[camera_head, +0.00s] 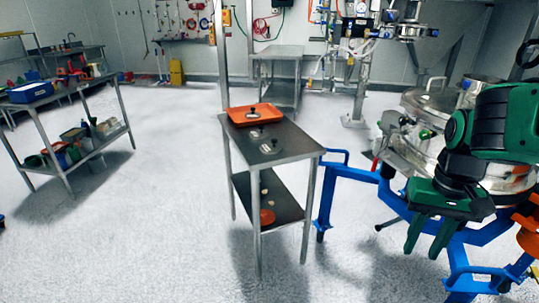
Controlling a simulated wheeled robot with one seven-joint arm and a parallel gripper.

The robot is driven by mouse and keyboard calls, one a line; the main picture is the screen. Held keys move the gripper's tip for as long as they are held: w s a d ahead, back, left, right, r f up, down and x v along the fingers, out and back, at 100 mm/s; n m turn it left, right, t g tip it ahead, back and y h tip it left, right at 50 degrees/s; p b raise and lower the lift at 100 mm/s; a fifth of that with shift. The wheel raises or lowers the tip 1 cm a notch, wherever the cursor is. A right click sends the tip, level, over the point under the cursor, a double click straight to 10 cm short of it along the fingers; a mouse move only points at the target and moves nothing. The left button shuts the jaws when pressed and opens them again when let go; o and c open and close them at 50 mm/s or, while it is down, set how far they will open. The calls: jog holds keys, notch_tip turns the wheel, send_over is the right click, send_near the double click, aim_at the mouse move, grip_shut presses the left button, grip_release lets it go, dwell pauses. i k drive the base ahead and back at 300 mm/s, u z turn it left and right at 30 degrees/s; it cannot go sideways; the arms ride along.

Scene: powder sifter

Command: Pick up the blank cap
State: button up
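Several small round metal pieces lie at the narrow metal table (300,140) in the middle. One round piece (271,147) lies on the bare top near the front. A second round piece (256,134) lies just behind it, in front of the orange tray. A third round piece (253,115) lies in the orange tray (268,112). They are too small to tell which is the blank cap. My gripper (428,246) is at the right, pointing down, well apart from the table. Its two green fingers are apart with nothing visible between them.
A blue tubular frame (350,172) and a steel vessel (425,125) stand right of the table, close to my arm. The table's lower shelf (285,204) holds small items and an orange disc. A cluttered bench (75,90) stands left. The floor between is clear.

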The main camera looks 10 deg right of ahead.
aim_at(272, 147)
jog(key=u, duration=2.15)
jog(key=i, duration=1.85)
jog(key=z, duration=1.8)
jog(key=i, duration=0.15)
jog(key=z, duration=0.75)
